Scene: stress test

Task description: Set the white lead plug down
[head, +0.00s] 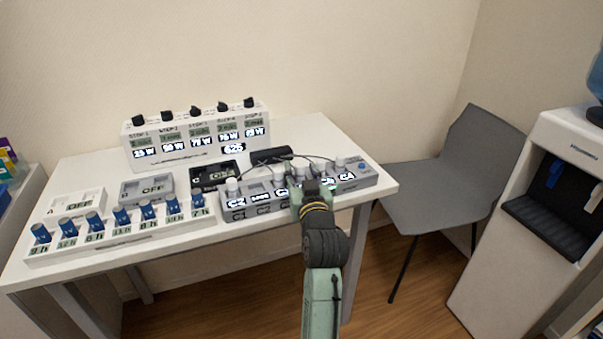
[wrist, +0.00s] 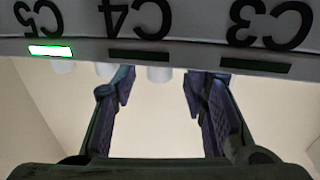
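My gripper (head: 311,188) is over the front of the grey panel (head: 253,210) with sockets labelled C1 onward. In the wrist view, my gripper (wrist: 158,88) has its two fingers well apart, with nothing held between them. Whitish plugs stand along the panel's top, one at the left end (head: 232,185) and one towards the right (head: 340,162). The wrist view shows several pale round ends beyond the panel edge, one (wrist: 158,74) in line with the gap between the fingers. Which one is the white lead plug I cannot tell. My gripper hides part of the panel.
A black block (head: 271,155) with thin dark cables lies behind the panel. A row of blue-topped pieces stands on a white strip (head: 110,240) to the left. A white box (head: 190,157) with black knobs stands behind. A grey chair (head: 430,190) is right of the table (head: 310,128).

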